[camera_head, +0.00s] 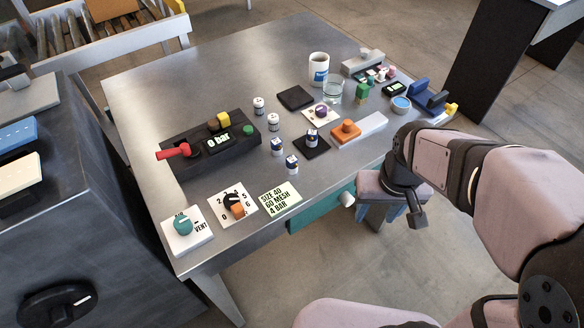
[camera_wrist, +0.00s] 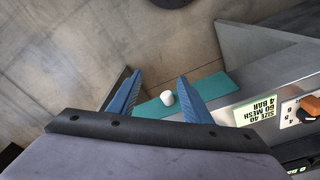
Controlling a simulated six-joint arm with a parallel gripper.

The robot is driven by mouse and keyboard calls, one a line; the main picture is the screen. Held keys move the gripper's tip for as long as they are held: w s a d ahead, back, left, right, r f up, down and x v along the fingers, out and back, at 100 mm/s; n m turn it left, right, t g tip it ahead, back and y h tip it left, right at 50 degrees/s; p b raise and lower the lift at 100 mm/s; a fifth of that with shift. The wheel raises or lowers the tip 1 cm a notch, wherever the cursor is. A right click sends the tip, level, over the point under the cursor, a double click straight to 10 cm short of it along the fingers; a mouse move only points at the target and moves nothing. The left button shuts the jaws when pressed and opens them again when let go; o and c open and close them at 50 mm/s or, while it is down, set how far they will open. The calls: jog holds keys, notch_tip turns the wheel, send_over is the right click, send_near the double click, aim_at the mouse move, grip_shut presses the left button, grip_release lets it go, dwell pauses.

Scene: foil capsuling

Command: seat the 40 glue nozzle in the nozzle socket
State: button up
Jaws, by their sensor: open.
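Several small white cylinders with dark blue bands stand upright on the metal table, including one (camera_head: 292,164) at the front, one (camera_head: 278,146) behind it and one (camera_head: 312,138) on a black pad. Their markings are too small to read, so I cannot tell which is the 40 nozzle. I cannot identify the nozzle socket with certainty.
A white knob (camera_wrist: 167,98) on a teal panel (camera_wrist: 213,86) shows beyond my fingers. A black unit (camera_head: 215,148) with a red handle reads "0 bar". A dial plate (camera_head: 247,191), vent knob (camera_head: 183,225), mug (camera_head: 318,68) and glass (camera_head: 333,91) stand around. The table's far left is clear.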

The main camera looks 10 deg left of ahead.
jog(key=w+a+r+n+t+b, duration=0.1)
jog(key=w+a+r+n+b, duration=0.15)
jog(key=w+a, duration=0.35)
jog(key=n+t+y+b, duration=0.2)
jog(key=n, duration=0.1)
send_near(292, 160)
jog(key=w, duration=0.1)
jog(key=shift+m+g, duration=0.25)
jog(key=shift+g, duration=0.05)
jog(key=shift+s+x, duration=0.1)
jog(key=shift+x, duration=1.9)
jog(key=shift+s+x, duration=0.15)
jog(key=shift+x, duration=1.85)
jog(key=shift+f, duration=0.1)
grip_shut()
